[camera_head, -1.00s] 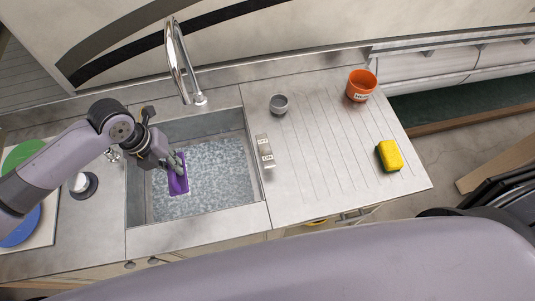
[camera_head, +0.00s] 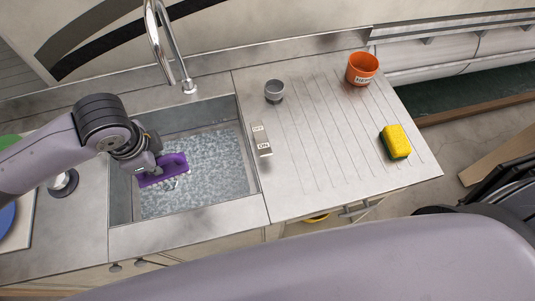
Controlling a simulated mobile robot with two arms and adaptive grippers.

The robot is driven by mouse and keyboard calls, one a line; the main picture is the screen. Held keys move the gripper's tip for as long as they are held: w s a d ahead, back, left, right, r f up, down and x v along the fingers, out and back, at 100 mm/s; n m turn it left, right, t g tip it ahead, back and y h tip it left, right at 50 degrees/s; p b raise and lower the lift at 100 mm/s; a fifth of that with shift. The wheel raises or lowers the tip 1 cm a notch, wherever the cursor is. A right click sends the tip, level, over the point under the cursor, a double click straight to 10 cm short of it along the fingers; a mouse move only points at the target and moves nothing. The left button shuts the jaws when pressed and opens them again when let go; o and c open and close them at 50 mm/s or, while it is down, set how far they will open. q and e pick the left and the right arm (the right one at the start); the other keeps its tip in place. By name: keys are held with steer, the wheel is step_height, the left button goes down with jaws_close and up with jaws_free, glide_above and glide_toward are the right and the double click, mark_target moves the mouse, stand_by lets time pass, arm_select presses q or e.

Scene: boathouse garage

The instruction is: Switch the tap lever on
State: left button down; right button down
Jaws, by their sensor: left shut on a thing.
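The tap (camera_head: 160,45) is a tall chrome spout behind the sink (camera_head: 120,200). The lever panel (camera_head: 261,138), marked OFF and ON, sits on the steel at the sink's right edge. My left gripper (camera_head: 158,172) is over the left part of the basin, left of the lever panel and apart from it. It is shut on a purple object (camera_head: 172,169), partly hidden by the fingers. My right gripper does not show.
A grey cup (camera_head: 274,91), an orange pot (camera_head: 361,69) and a yellow-green sponge (camera_head: 395,142) stand on the ribbed drainboard (camera_head: 325,160). The drainboard between the lever panel and the sponge is clear.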

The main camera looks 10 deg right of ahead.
mark_target(146, 184)
arm_select(q)
steer(key=n, duration=0.2)
steer(key=n+b, duration=0.1)
steer(key=n, duration=0.1)
steer(key=s+n+y+b, duration=0.1)
steer(key=shift+a+f+n, duration=0.15)
steer(key=shift+a+n, duration=0.2)
steer(key=shift+n, duration=0.05)
steer(key=n, duration=0.1)
steer(key=n+b, duration=0.1)
steer(key=n+g, duration=0.1)
steer(key=shift+s+a+n+b, duration=0.25)
steer(key=shift+a+n+b, duration=0.05)
steer(key=shift+n+b, duration=0.1)
steer(key=n, duration=0.2)
steer(key=n+b, duration=0.1)
steer(key=n, duration=0.1)
steer(key=s+a+n+g+b, duration=0.1)
steer(key=shift+a+n+y, duration=0.1)
steer(key=shift+n+y, duration=0.3)
steer(key=shift+s+a+r+n, duration=0.1)
steer(key=shift+r+n, duration=0.1)
steer(key=shift+n, duration=0.2)
